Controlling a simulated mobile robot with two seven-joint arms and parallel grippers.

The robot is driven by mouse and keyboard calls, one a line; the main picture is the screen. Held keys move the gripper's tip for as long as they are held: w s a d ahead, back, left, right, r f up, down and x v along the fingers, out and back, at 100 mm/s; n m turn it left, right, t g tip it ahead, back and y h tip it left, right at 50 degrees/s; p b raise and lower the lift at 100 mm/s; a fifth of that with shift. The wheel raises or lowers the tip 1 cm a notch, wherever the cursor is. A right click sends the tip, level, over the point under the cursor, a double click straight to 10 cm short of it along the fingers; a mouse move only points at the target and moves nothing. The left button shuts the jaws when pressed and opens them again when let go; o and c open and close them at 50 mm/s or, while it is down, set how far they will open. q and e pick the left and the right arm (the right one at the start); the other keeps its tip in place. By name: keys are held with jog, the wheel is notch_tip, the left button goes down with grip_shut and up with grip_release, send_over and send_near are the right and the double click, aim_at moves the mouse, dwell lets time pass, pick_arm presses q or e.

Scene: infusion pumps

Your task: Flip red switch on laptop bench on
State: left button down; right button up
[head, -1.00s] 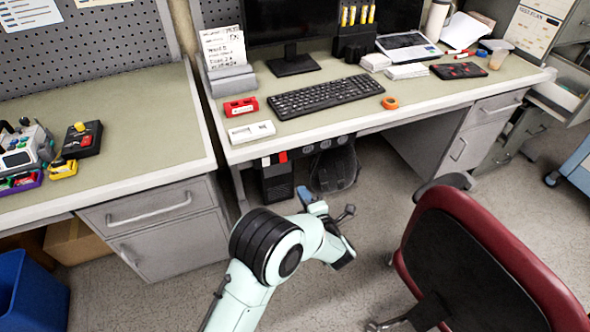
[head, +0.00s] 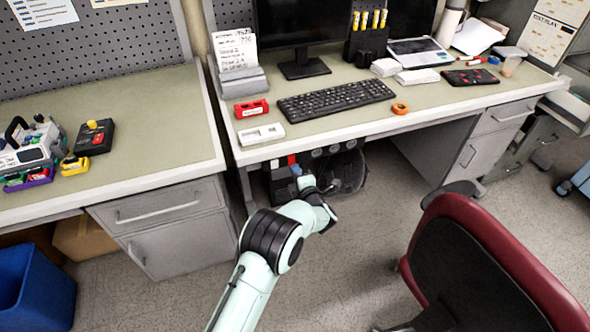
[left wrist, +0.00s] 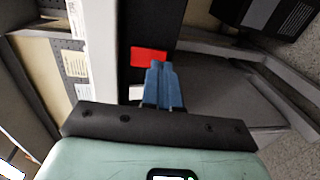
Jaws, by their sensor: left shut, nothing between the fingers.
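The red switch (head: 291,159) is on the dark strip under the front edge of the laptop bench (head: 340,128). It shows as a red block in the left wrist view (left wrist: 147,56). My left gripper (head: 297,171) is under that edge, close to the switch. In the left wrist view its blue fingers (left wrist: 158,68) are together with nothing between them. Their tips overlap the lower right edge of the red switch; I cannot tell whether they touch it. My right gripper is in neither view.
A red chair (head: 490,240) stands to the right of my left arm. A drawer cabinet (head: 170,230) is on the left and a blue bin (head: 35,290) at the far left. A keyboard (head: 336,99) and a laptop (head: 418,52) lie on the bench. Open floor lies between cabinet and chair.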

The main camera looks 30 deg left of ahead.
pick_arm(q)
jog(key=shift+w+a+f, duration=0.1)
jog(key=shift+w+a, duration=0.3)
jog(key=shift+a, duration=0.1)
jog(key=shift+w+a+b, duration=0.1)
jog(key=shift+b, duration=0.55)
jog(key=shift+f+t, duration=0.1)
jog(key=shift+t, duration=0.2)
